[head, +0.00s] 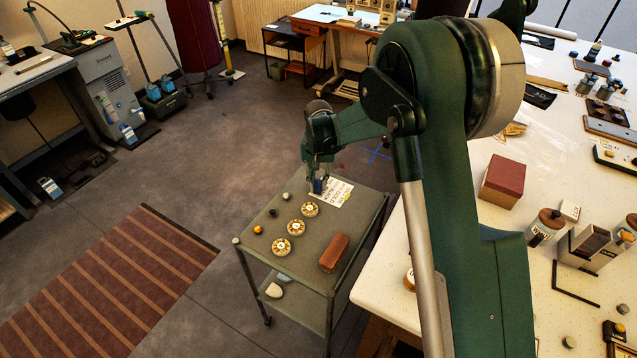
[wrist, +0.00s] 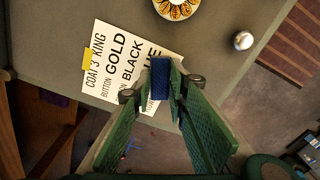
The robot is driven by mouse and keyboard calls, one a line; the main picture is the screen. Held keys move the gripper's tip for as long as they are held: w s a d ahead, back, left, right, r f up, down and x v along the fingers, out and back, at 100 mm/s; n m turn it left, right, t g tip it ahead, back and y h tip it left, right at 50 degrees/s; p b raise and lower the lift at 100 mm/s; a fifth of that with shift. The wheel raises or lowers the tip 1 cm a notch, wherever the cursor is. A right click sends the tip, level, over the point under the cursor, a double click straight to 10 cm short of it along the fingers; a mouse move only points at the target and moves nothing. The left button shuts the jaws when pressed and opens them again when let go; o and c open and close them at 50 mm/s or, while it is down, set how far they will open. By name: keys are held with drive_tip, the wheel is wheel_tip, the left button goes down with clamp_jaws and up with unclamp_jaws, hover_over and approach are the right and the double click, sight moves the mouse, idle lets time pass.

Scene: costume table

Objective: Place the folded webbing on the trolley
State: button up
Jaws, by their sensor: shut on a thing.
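The folded webbing (wrist: 161,78) is a small dark blue block. My gripper (wrist: 162,92) is shut on it, with one green finger on each side. In the head view my gripper (head: 318,184) hangs over the far end of the grey-green trolley (head: 262,268), and the blue webbing (head: 318,187) shows small at its tip. In the wrist view the webbing hides part of a white lettered card (wrist: 105,70) on the trolley top. I cannot tell whether the webbing touches the card or the trolley.
The trolley top carries three round patterned discs (head: 296,227), a reddish-brown block (head: 334,252) and several small balls. The card (head: 334,192) lies near the far edge. The long white table (head: 390,278) stands close on the right. Bare trolley top lies between the discs and brown block.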

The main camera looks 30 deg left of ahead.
sight(318, 185)
drive_tip(key=shift+f, duration=0.2)
drive_tip(key=o, duration=1)
drive_tip(key=shift+r, duration=0.1)
drive_tip(key=shift+r, duration=5.95)
